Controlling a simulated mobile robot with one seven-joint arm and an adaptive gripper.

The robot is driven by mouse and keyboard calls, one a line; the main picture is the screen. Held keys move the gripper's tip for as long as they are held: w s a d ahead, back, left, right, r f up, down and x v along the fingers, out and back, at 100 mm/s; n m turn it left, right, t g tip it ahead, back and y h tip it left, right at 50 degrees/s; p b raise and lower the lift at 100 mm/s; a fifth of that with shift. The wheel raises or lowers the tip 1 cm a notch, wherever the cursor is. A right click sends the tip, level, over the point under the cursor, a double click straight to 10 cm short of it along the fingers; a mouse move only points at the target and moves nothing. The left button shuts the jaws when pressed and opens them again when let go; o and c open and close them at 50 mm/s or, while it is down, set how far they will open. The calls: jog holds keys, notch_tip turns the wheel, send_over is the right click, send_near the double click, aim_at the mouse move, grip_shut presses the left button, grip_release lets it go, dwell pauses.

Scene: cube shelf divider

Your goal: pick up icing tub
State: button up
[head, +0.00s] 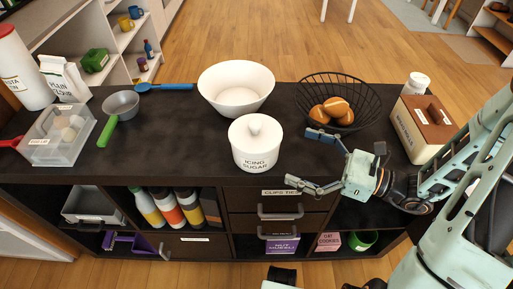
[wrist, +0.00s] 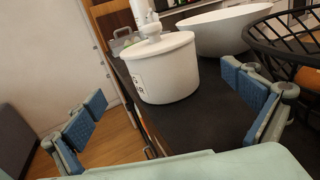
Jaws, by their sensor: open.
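The icing tub (head: 255,146) is a white round pot with a knobbed lid, labelled "ICING SUGAR". It stands upright on the dark top of the shelf unit, near the front edge. In the wrist view the tub (wrist: 163,72) is ahead, between the two spread fingers and beyond their tips. My gripper (head: 306,160) is open and empty, to the right of the tub and apart from it. In the wrist view my gripper (wrist: 172,118) shows its blue-padded fingers wide apart.
A white bowl (head: 236,88) stands just behind the tub. A black wire basket (head: 366,101) with bread rolls is behind my gripper. A bread box (head: 424,128) is at the right. A green-handled pan (head: 121,104) and clear bin (head: 58,150) are left. The top left of the tub is clear.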

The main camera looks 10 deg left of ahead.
aim_at(261, 140)
jog(key=a, duration=0.3)
jog(key=w+a+b, duration=0.1)
jog(key=a, duration=0.2)
jog(key=w+a, duration=0.1)
jog(key=a, duration=0.2)
jog(key=shift+a, duration=0.3)
jog(key=c, duration=1.5)
jog(key=shift+r, duration=0.1)
jog(key=shift+c, duration=0.9)
